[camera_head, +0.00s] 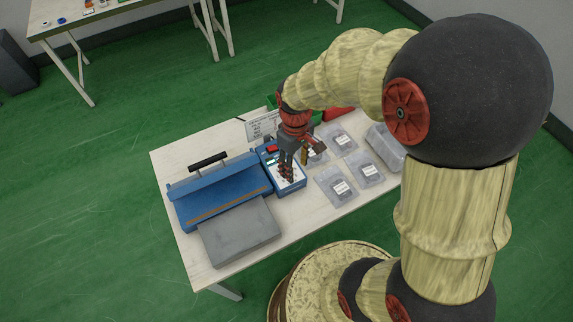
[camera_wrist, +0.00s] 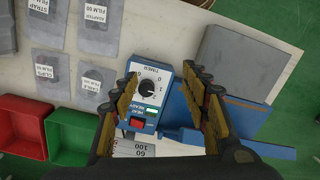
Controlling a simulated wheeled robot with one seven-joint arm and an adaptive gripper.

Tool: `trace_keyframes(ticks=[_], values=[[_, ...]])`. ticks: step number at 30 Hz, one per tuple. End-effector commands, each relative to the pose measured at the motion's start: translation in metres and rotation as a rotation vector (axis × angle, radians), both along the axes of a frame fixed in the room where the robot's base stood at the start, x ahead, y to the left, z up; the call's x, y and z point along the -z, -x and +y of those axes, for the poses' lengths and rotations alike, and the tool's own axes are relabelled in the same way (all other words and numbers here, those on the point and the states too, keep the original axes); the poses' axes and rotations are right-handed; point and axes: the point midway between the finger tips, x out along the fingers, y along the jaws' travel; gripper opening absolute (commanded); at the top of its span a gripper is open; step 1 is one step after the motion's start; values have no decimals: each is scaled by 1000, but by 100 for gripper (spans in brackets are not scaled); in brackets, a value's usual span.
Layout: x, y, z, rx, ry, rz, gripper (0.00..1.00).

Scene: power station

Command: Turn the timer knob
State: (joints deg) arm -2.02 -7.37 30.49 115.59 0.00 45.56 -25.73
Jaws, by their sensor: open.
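The timer knob (camera_wrist: 147,88) is a small black dial with a light pointer mark, on the pale face of a blue control box (camera_wrist: 157,68). Numbers and the word TIMER are printed around it. In the head view the control box (camera_head: 270,157) is beside the blue sealer (camera_head: 215,192), and my gripper hides the knob. My gripper (camera_head: 286,168) points down over the box face. In the wrist view its fingers (camera_wrist: 162,82) are apart, one on each side of the knob, with nothing between them. I cannot tell whether a fingertip touches the box.
A grey slab (camera_head: 240,233) lies in front of the sealer on the white table (camera_head: 172,160). Several labelled bags (camera_head: 338,187) and a clear tub (camera_head: 386,148) are to the right. A red bin (camera_wrist: 22,126), a green bin (camera_wrist: 70,142) and a sign (camera_head: 262,124) are at the back.

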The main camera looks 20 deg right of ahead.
Motion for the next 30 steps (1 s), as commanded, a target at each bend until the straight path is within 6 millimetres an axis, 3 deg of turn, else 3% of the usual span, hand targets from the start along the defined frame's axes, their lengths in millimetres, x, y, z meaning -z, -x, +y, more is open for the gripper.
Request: trace_keyframes(ticks=[1, 4, 6, 10, 19, 30], values=[[18, -9, 1, -73, -6, 19, 46], [42, -29, 2, -236, -20, 21, 46], [48, -44, 3, -341, -25, 0, 46], [41, -69, 4, -506, -25, -56, 46], [48, -72, 4, -665, -29, -69, 46], [102, -72, 4, -662, -28, -70, 46]])
